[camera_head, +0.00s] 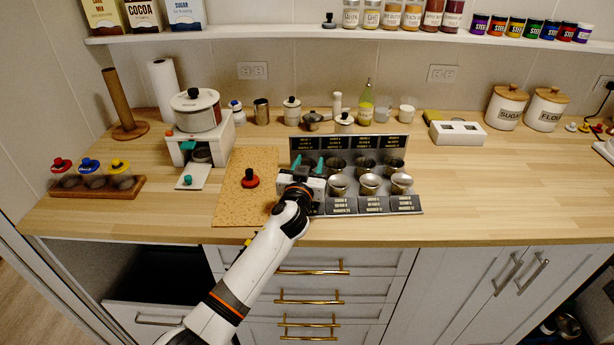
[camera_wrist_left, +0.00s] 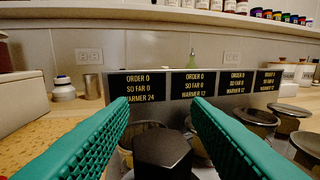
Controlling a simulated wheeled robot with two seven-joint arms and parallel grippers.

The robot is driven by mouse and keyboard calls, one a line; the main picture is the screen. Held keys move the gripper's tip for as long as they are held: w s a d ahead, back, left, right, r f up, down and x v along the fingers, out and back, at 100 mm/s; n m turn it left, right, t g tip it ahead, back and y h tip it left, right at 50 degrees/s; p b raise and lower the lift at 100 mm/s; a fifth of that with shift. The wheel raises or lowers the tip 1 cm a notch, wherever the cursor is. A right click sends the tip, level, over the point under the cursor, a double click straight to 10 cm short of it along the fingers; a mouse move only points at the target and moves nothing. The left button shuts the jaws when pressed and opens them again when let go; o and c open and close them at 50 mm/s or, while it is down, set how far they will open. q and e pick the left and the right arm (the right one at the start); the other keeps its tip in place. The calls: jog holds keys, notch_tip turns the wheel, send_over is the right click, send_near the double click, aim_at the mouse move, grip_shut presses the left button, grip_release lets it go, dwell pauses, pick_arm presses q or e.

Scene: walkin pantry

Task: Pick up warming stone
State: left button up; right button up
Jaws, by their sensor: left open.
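A dark hexagonal block (camera_wrist_left: 162,152), which looks like the warming stone, shows at the bottom centre of the left wrist view, between the two teal fingers. My left gripper (camera_head: 308,164) is open over the left end of the order rack (camera_head: 345,207), and its fingers also show in the left wrist view (camera_wrist_left: 160,104). The fingers stand apart with visible gaps to the block. In the head view the gripper hides the block. My right gripper is in neither view.
The rack holds several metal cups (camera_head: 369,181) right of the gripper, with dark order signs (camera_head: 349,143) behind. A white press stand (camera_head: 223,140) is further left.

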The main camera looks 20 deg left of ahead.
pick_arm(q)
jog(key=shift+c, duration=0.3)
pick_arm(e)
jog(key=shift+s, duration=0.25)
pick_arm(q)
grip_shut()
jog(key=shift+r, duration=0.1)
